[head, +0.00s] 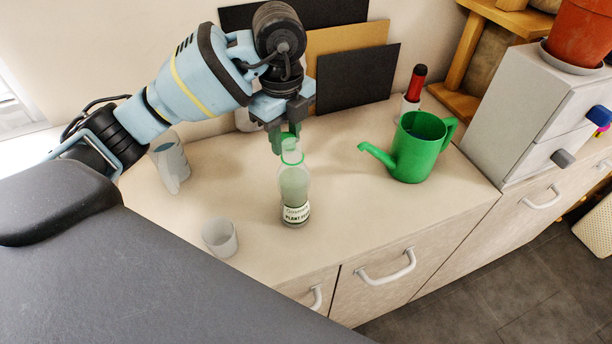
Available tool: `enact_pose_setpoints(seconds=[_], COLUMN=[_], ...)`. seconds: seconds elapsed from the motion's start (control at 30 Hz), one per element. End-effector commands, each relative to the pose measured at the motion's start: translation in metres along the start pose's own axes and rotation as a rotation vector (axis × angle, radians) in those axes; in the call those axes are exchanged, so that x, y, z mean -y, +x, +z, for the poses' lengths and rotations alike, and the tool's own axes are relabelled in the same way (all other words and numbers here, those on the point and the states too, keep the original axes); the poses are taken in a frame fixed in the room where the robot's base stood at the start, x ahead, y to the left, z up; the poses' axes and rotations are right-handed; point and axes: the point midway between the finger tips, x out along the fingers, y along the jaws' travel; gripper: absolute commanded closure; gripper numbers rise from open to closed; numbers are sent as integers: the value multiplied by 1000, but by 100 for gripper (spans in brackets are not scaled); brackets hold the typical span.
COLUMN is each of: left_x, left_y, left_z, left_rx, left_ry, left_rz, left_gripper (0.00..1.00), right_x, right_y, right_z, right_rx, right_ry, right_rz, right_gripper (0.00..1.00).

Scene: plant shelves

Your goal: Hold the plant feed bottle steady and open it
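The plant feed bottle (293,188) stands upright on the countertop. It is clear with greenish contents, a white label reading "PLANT FEED" low on its side, and green at its neck and top. My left gripper (286,143) points down from above at the bottle's top. Its dark green fingers overlap the top in the head view, so I cannot tell whether they are closed on it or just around or behind it. My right gripper is not in view.
A green watering can (419,148) stands to the right of the bottle, its spout pointing left. A clear cup (220,238) is near the front edge, and a grey jug (171,160) is at left.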

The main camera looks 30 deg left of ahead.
Motion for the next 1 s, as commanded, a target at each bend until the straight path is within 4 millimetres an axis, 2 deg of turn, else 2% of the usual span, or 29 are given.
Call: enact_pose_setpoints(seconds=[0.17, 0.4, 0.5, 0.67, 0.77, 1.0], left_x=[0, -1, -1, 0, 0, -1], left_y=[6, 41, 50, 51, 59, 94], left_z=[0, 0, 0, 0, 0, 0], left_rx=[0, 0, 0, 0, 0, 0], left_ry=[0, 0, 0, 1, 0, 1], left_rz=[3, 4, 3, 0, 2, 3], left_gripper=[96, 96, 96, 96, 96, 96], right_x=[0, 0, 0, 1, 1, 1], right_y=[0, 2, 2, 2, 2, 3], right_z=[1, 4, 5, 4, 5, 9], right_rx=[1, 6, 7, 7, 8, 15], right_ry=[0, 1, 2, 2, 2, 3], right_rz=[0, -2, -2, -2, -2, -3], right_gripper=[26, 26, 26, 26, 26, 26])
